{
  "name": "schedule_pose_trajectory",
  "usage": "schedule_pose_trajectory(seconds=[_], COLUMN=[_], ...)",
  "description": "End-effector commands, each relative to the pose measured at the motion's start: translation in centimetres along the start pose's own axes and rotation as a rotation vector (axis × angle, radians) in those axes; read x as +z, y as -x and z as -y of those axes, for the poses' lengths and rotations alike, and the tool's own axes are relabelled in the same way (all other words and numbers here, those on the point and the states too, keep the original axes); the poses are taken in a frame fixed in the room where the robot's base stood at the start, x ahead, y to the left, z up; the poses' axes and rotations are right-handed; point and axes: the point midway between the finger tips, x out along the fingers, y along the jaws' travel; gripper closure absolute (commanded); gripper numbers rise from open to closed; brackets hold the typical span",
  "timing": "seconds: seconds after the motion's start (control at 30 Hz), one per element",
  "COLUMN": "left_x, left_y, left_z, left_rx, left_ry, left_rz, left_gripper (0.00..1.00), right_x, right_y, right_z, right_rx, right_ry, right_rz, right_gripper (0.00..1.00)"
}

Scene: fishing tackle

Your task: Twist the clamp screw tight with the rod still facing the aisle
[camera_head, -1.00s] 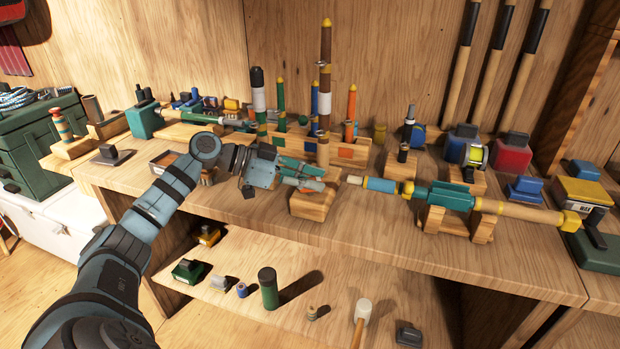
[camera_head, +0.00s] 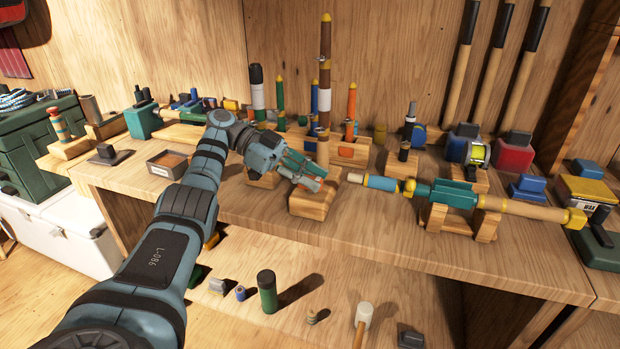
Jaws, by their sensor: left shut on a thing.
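My left gripper (camera_head: 308,176) reaches in from the left and is shut at a light wooden block (camera_head: 313,204) near the table's front edge. Its fingers hide what they hold; I cannot make out the clamp screw there. A gap separates the blue end from my gripper. My right gripper is not in view.
Upright coloured rods (camera_head: 281,98) stand in a wooden rack behind the block. A small open box (camera_head: 167,163) lies left of my arm. Reels and small boxes (camera_head: 526,187) crowd the right. The lower shelf holds a green cylinder (camera_head: 267,291) and a mallet (camera_head: 363,316).

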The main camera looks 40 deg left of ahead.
Motion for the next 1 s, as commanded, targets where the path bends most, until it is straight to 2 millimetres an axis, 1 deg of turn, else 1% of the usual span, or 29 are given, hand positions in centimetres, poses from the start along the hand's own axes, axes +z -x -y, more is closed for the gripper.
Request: schedule_pose_trajectory(seconds=[0.03,0.2,0.23,0.33,0.87,1.0], left_x=[0.29,0.34,0.35,0.30,0.15,0.17], left_y=[-0.11,-0.11,-0.11,-0.09,0.00,0.07], left_z=[-0.12,-0.13,-0.13,-0.10,-0.05,-0.10], left_rx=[0.006,0.006,0.006,0.004,-0.001,-0.028], left_ry=[0.005,0.007,0.007,0.006,0.005,0.017], left_rz=[0.005,0.006,0.006,0.005,0.003,0.006], left_gripper=[1.00,1.00,0.77,0.61,0.60,0.60], right_x=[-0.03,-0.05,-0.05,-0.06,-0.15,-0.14], right_y=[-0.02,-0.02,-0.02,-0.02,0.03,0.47], right_z=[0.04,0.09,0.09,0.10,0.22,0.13], right_rx=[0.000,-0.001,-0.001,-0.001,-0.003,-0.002], right_ry=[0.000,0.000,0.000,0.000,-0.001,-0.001], right_rz=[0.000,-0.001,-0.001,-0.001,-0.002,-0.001], right_gripper=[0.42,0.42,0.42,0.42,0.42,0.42])
